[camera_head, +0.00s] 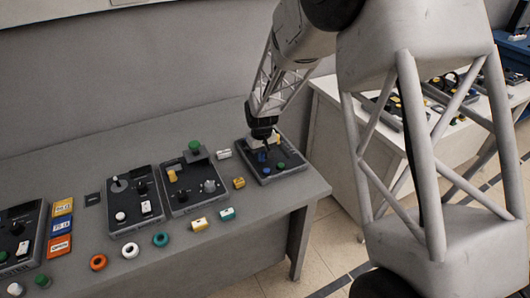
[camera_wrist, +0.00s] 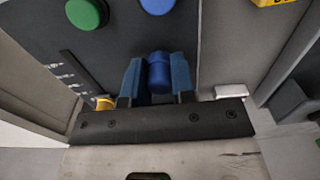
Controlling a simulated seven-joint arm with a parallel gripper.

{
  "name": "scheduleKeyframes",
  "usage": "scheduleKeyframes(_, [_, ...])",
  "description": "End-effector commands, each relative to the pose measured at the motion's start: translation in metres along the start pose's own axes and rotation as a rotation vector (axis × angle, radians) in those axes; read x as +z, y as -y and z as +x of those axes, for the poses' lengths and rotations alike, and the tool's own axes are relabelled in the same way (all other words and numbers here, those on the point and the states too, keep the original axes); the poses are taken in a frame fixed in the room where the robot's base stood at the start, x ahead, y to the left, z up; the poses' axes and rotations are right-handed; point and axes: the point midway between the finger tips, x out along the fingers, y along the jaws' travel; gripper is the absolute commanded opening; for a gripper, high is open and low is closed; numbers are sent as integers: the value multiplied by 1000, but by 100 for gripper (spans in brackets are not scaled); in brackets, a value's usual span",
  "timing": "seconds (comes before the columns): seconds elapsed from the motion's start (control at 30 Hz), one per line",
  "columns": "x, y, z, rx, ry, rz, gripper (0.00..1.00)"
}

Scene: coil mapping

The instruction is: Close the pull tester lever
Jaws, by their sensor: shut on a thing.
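The tester (camera_head: 290,172) is a dark panel box at the right end of the grey table. My gripper (camera_head: 262,150) is over the left part of this box, pointing down. In the wrist view my gripper's two blue fingers (camera_wrist: 158,82) are shut around a blue cylindrical lever handle (camera_wrist: 158,70). A green button (camera_head: 281,165) and a blue button (camera_head: 266,170) sit at the box's front; they also show at the top of the wrist view. A yellow knob (camera_wrist: 104,103) is beside the left finger. The lever's lower part is hidden.
Coloured rings and blocks lie along the table's front. The strip in front of the tester is clear.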

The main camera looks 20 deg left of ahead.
Motion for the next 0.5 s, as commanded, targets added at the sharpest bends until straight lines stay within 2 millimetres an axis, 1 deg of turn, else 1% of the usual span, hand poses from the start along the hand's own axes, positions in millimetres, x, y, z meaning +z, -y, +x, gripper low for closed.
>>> scheduleKeyframes(0.3, [2, 23, -1, 0, -3, 294, 0])
scheduleKeyframes(0.5, [0, 34, -1, 0, -3, 446, 0])
